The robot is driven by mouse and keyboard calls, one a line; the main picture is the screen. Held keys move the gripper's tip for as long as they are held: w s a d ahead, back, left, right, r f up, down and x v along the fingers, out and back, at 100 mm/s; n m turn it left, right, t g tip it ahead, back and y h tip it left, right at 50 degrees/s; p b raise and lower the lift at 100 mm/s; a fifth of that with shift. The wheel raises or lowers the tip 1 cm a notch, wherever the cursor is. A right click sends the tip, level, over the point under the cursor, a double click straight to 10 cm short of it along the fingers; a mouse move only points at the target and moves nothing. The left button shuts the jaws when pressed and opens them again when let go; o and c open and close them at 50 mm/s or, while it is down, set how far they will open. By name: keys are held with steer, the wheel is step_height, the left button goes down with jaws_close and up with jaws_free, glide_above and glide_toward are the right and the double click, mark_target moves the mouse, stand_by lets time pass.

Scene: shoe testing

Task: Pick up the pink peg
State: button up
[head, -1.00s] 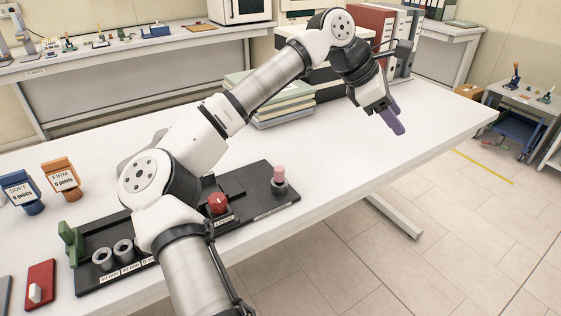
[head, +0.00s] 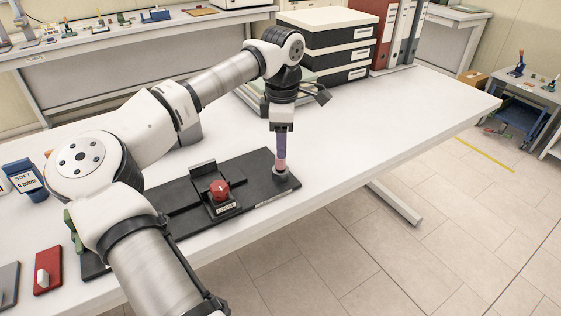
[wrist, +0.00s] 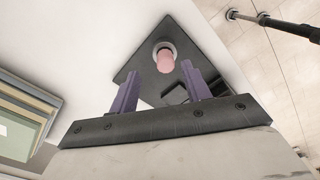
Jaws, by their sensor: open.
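The pink peg (head: 282,164) stands upright in a grey round socket (head: 281,175) at the right end of the black board (head: 262,196). My gripper (head: 282,156) points straight down over it, with its purple fingers at the peg's top in the head view. In the wrist view, my gripper (wrist: 158,85) is open, with a clear gap between its two fingers. There the pink peg (wrist: 165,61) shows in its socket just beyond the fingertips, nearer the right finger. Whether the fingers overlap the peg's height is hard to tell.
A red knob (head: 220,190) on a black block sits on the board left of the peg. A red block (head: 47,270) and a blue SOFT container (head: 24,178) are at the left. Boxes (head: 325,48) and binders (head: 392,35) stand behind. The table's right side is clear.

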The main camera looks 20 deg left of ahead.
mark_target(280, 166)
steer(key=f+p, duration=0.1)
steer(key=f, duration=0.1)
steer(key=s+f+p, duration=0.1)
steer(key=f, duration=0.1)
steer(key=shift+f, duration=0.1)
steer(key=shift+w+f, duration=0.1)
steer(key=shift+f, duration=0.45)
jaws_close()
steer(key=shift+r, duration=0.1)
